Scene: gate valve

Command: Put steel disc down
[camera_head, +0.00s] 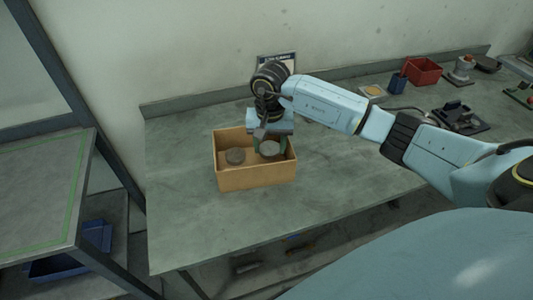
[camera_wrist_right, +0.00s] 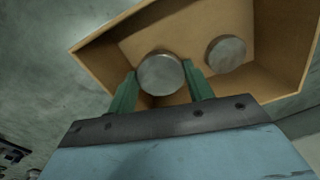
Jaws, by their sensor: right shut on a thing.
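My right gripper (camera_head: 269,144) is over the wooden box (camera_head: 255,179) on the workbench, fingers pointing down. Its two green fingers (camera_wrist_right: 161,85) are shut on a round grey steel disc (camera_wrist_right: 159,74), held at the right side of the box. The same disc shows in the head view (camera_head: 269,149). A second grey disc (camera_head: 235,156) lies in the left part of the box; it also shows in the wrist view (camera_wrist_right: 227,53). I cannot tell whether the held disc touches the box floor. My left gripper is not in view.
The grey workbench (camera_head: 185,200) is clear left of and in front of the box. A red bin (camera_head: 423,71), a blue cup (camera_head: 398,83) and a dark fixture (camera_head: 458,116) stand at the right. A shelf (camera_head: 40,185) stands left.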

